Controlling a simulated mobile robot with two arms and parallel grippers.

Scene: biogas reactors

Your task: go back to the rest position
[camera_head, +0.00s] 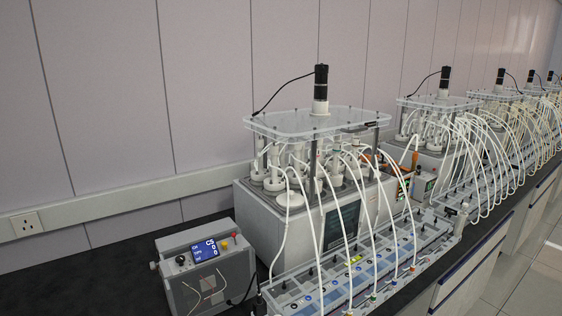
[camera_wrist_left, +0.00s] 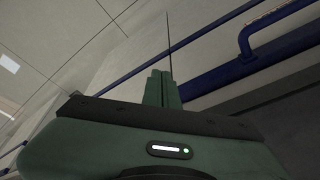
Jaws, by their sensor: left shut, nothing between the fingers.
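My left gripper (camera_wrist_left: 161,88) shows in the left wrist view as two dark green fingers pressed together, with nothing between them. It points toward pale wall or floor panels and blue rails, and I see no object touching it. Neither of my grippers shows in the head view. My right gripper is in neither view.
In the head view a black bench (camera_head: 110,285) carries a grey control box (camera_head: 205,275), a biogas reactor (camera_head: 262,215) and a long tube rack (camera_head: 345,275). More reactors (camera_head: 440,110) line the bench to the right. Blue rails (camera_wrist_left: 245,72) cross the left wrist view. Tiled floor (camera_head: 530,285) is clear.

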